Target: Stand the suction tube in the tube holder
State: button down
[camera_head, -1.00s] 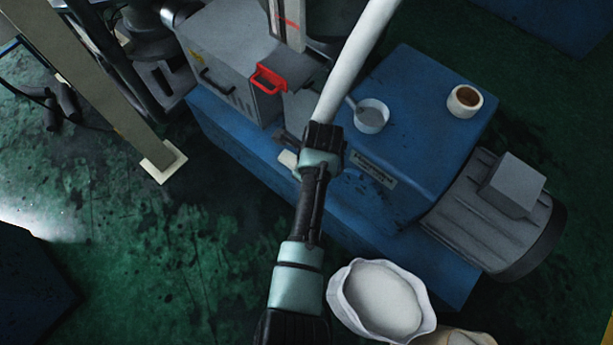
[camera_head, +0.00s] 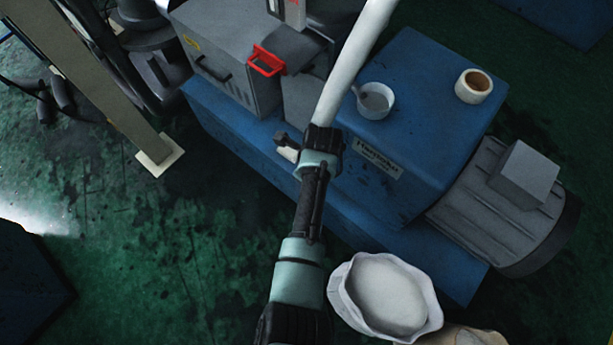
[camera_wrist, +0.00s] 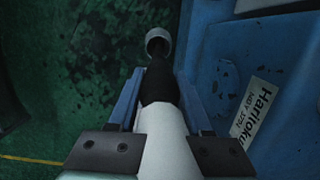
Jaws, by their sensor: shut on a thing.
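In the wrist view my gripper (camera_wrist: 158,73) is shut on the suction tube (camera_wrist: 165,140). The tube is white between the fingers, then narrows to a black neck with a pale grey ring at its far end. It points away from the wrist over the green floor, beside the blue machine base. In the head view my black and teal arm crosses the middle and hides most of the grip. A long white tube-like shape (camera_head: 350,65) runs from there to the top edge; I cannot tell whether it belongs to the held tube. I cannot make out the tube holder.
A grey motor (camera_head: 500,205) is at right. A sack of white material (camera_head: 385,298) stands below. A post (camera_head: 100,85) stands at left. Green floor lies open between.

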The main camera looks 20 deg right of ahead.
jog(key=shift+w+f+b, duration=0.1)
jog(key=shift+f+b, duration=3.4)
jog(key=shift+f, duration=1.15)
jog(key=shift+c, duration=1.4)
grip_release()
jog(key=shift+f, duration=0.15)
jog(key=r, duration=0.4)
jog(key=s+r+p, duration=0.1)
jog(key=r, duration=0.3)
jog(key=d+r, duration=0.1)
jog(key=r, duration=0.4)
jog(key=shift+s, duration=0.35)
